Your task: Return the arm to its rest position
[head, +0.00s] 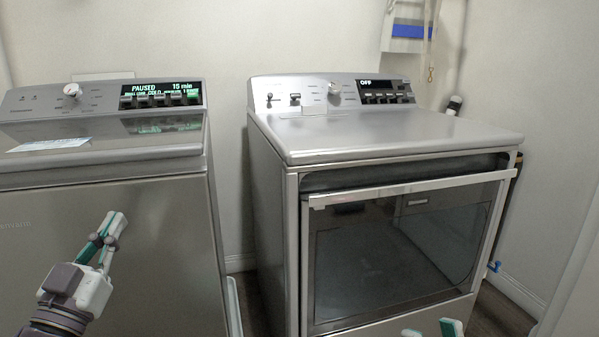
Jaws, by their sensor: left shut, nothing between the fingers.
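My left gripper (115,222) is at the lower left, in front of the topload washer's front panel. Its fingers are together with nothing between them, pointing up and slightly right. I cannot tell if it touches the panel. The fingertips of my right gripper (432,331) show at the bottom edge, in front of the dryer's lower front. They are apart with nothing seen between them; the rest of it is out of view.
The washer (110,260) has its lid closed, and its display (160,92) reads PAUSED, 15 min. The dryer (400,137) stands to the right, its display (380,88) reading OFF. A narrow floor gap separates them. Walls close in behind and at right.

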